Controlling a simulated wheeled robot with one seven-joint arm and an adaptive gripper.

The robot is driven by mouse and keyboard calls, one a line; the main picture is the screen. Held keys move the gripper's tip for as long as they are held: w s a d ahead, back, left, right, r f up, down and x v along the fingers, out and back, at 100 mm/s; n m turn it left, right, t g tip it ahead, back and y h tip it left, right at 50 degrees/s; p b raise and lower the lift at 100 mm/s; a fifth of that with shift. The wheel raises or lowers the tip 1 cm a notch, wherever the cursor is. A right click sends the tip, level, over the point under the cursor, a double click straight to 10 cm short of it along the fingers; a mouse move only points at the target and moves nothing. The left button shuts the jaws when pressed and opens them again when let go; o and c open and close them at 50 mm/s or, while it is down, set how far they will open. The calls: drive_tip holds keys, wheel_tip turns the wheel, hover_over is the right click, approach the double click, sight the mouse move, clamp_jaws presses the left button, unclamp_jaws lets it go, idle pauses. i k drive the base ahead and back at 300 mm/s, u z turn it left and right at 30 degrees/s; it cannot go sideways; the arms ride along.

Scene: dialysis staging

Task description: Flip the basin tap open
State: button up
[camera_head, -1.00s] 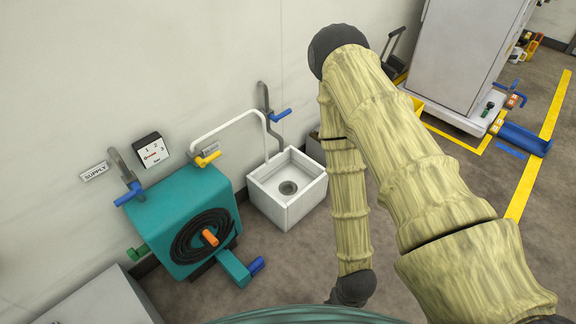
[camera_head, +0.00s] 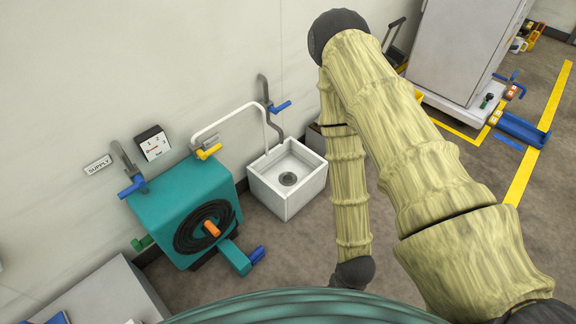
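The white square basin (camera_head: 288,180) stands on the floor against the wall, with a dark drain in its bottom. A grey pipe with a blue lever handle (camera_head: 281,106) rises on the wall behind it. A white curved spout (camera_head: 232,112) reaches over the basin from a fitting with a yellow lever handle (camera_head: 208,152) at the teal machine. I cannot tell which lever is the basin tap's, or whether it is open. My arm fills the centre right, in a sleeve; my gripper is not in view.
The teal hose-reel machine (camera_head: 182,212) stands left of the basin, with a blue lever (camera_head: 132,186) on the supply pipe above it. A grey cabinet (camera_head: 462,50) on a white base stands at the back right. Open floor lies in front of the basin.

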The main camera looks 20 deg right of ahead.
sight(274, 110)
drive_tip(key=z, duration=0.05)
drive_tip(key=k, duration=0.65)
drive_tip(key=z, duration=0.75)
drive_tip(key=i, duration=1.55)
drive_tip(key=u, duration=0.6)
